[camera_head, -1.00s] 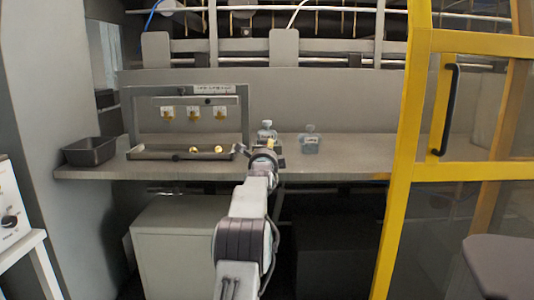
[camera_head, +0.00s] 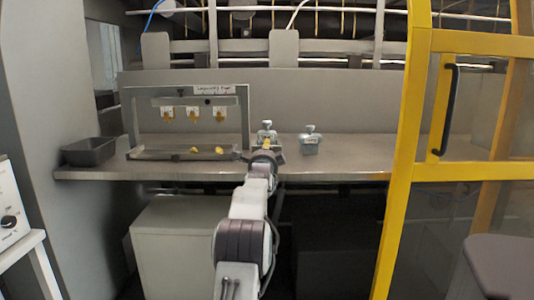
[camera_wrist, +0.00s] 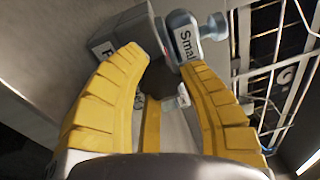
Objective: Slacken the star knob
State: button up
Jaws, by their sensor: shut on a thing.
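My gripper (camera_head: 265,146) reaches to the front of the left blue-grey fixture (camera_head: 267,127) on the bench. In the wrist view its yellow fingers (camera_wrist: 161,62) are shut around a dark grey piece (camera_wrist: 157,78), which seems to be the star knob. A second blue-grey fixture (camera_head: 309,143), with a knob on top and a white label, stands to the right, apart from my gripper.
A grey frame (camera_head: 243,110) with several hanging yellow tags stands at the left, over a shallow tray (camera_head: 150,154) with yellow pieces. A dark bin (camera_head: 88,152) sits at the far left. The bench right of the fixtures is clear up to a yellow-framed door (camera_head: 420,100).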

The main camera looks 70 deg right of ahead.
jog(key=o, duration=0.9)
jog(key=shift+w+a+r, duration=0.1)
jog(key=shift+w+r, duration=0.1)
jog(key=shift+w, duration=0.25)
jog(key=shift+o, duration=0.2)
jog(key=shift+s+f, duration=0.2)
jog(key=v, duration=1.1)
jog(key=shift+a, duration=0.4)
jog(key=shift+s, duration=0.15)
